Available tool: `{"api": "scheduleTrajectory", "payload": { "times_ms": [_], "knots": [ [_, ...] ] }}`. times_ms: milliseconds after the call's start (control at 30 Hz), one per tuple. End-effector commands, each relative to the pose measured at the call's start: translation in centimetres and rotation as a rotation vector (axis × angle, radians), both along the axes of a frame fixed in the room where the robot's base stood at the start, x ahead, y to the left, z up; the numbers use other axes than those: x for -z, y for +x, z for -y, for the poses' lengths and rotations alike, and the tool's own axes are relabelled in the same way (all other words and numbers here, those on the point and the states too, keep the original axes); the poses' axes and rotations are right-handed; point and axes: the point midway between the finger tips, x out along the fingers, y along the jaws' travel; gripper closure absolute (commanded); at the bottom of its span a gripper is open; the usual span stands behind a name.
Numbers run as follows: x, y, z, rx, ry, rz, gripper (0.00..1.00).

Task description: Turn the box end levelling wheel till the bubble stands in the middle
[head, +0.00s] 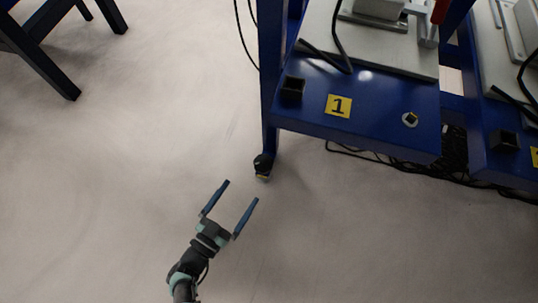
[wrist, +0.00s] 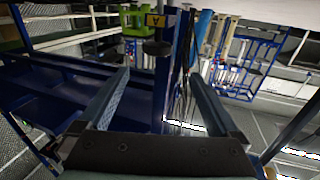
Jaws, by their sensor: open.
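My gripper (head: 241,192) is open and empty, low over the pale floor in front of the blue table (head: 375,125). A dark levelling wheel (head: 263,162) sits at the foot of the table's near left leg, just beyond my fingertips and apart from them. In the wrist view a black wheel (wrist: 157,47) shows between and beyond the fingers, under a yellow label. A small black box (head: 292,88) stands on that end of the table. A small round fitting (head: 410,119), perhaps the bubble level, is at the table's right; its bubble is too small to read.
A yellow card marked 1 (head: 339,106) lies on the table. A pale board (head: 385,50) with a fixture is behind it. A second blue table (head: 510,160) stands right. Black cables (head: 370,155) run below. A dark trestle (head: 45,45) is upper left. Floor at left is clear.

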Motion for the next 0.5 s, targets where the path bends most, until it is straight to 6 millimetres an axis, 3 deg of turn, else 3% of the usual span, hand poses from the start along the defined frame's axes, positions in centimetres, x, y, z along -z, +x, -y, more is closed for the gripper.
{"api": "scheduleTrajectory", "payload": {
  "times_ms": [167,500],
  "knots": [
    [0.2,-0.5,0.2,0.017,-0.011,-0.010,0.03],
    [0.3,4.8,4.0,0.020,-0.011,-0.007,0.03]
  ]
}}
